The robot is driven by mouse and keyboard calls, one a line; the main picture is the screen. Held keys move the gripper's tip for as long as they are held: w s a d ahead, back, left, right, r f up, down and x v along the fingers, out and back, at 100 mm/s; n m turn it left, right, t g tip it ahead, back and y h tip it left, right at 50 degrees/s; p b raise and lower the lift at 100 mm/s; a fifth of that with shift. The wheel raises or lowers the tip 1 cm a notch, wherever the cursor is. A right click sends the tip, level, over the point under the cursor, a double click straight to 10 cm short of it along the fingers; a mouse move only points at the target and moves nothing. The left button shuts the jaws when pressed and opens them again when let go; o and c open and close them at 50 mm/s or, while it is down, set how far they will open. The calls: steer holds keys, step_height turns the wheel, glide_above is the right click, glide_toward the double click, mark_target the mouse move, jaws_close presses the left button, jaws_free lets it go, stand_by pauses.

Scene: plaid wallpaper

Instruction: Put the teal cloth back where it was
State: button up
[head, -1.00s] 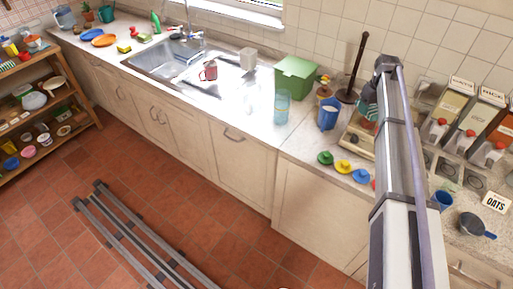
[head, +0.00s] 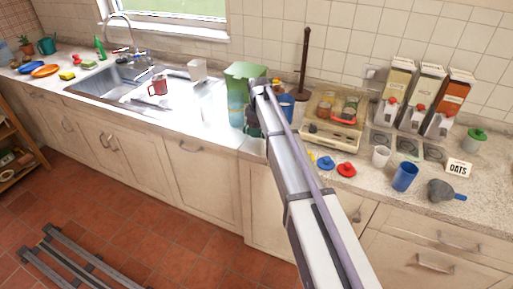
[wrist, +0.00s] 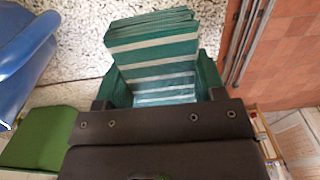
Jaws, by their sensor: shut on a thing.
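The teal cloth (wrist: 152,52) is a folded, layered pad with white stripes. In the wrist view it sits between the jaws of my gripper (wrist: 160,92), which is shut on it, and its folded end sticks out beyond the fingers. Speckled countertop shows behind it. In the head view my gripper (head: 253,124) is over the counter, in front of the green box (head: 243,72), mostly hidden by my arm. I cannot make out the cloth clearly there.
A blue pitcher (head: 287,106) stands just right of my gripper. A beige tray (head: 318,135) with jars lies further right. Blue (head: 325,162) and red (head: 346,169) lids lie near the front edge.

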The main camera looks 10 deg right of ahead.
mark_target(258, 142)
step_height(258, 142, down, 5)
steer(key=b, duration=0.3)
steer(key=shift+b, duration=0.35)
steer(key=shift+r, duration=0.3)
steer(key=shift+f, duration=0.2)
steer(key=o, duration=0.9)
steer(key=shift+r, duration=0.1)
